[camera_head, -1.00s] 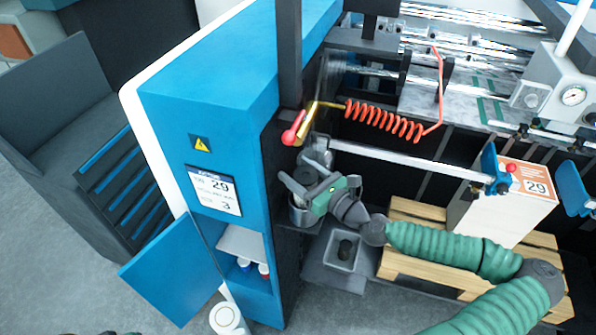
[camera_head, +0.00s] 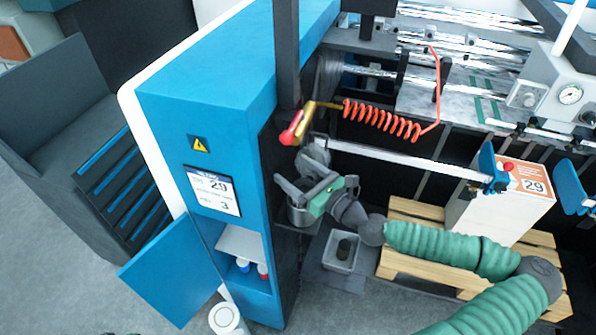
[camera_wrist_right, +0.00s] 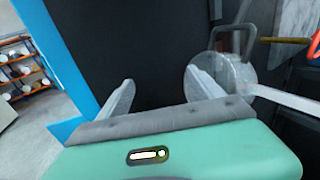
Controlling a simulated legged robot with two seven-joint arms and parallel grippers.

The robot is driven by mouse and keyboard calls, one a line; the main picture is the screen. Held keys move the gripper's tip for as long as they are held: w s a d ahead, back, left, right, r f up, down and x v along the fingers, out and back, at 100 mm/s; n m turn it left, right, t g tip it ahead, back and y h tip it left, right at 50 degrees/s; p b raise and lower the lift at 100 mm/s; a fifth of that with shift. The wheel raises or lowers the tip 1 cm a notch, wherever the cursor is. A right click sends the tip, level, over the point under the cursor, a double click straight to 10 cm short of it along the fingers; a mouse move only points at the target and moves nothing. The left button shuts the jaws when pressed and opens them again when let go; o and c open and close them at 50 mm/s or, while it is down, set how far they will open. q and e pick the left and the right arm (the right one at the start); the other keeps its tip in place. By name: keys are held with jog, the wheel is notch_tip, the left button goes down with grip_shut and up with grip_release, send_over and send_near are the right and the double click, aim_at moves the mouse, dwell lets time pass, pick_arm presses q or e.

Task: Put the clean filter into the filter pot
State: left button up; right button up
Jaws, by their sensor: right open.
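The filter pot (camera_head: 302,214) is a grey round cup on the side of the blue machine. Its round lid (camera_head: 314,156) stands raised behind it; the lid also shows in the wrist view (camera_wrist_right: 222,72). My right gripper (camera_head: 298,188) is over the pot's mouth with its fingers apart. In the wrist view the open fingers (camera_wrist_right: 160,92) have nothing visible between them. The gripper partly covers the pot, and I cannot see whether a filter sits inside. My left gripper is not in view.
The blue cabinet (camera_head: 215,110) is close on the left, with its lower door (camera_head: 172,275) open. A red-knobbed valve (camera_head: 291,135) and a coiled orange hose (camera_head: 382,120) are above. A pallet (camera_head: 420,275) carries a box (camera_head: 500,205) at right.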

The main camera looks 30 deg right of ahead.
notch_tip(320, 180, up, 7)
jog(key=p, duration=0.6)
jog(key=shift+a+r, duration=0.15)
jog(key=shift+r, duration=0.05)
jog(key=shift+s, duration=0.1)
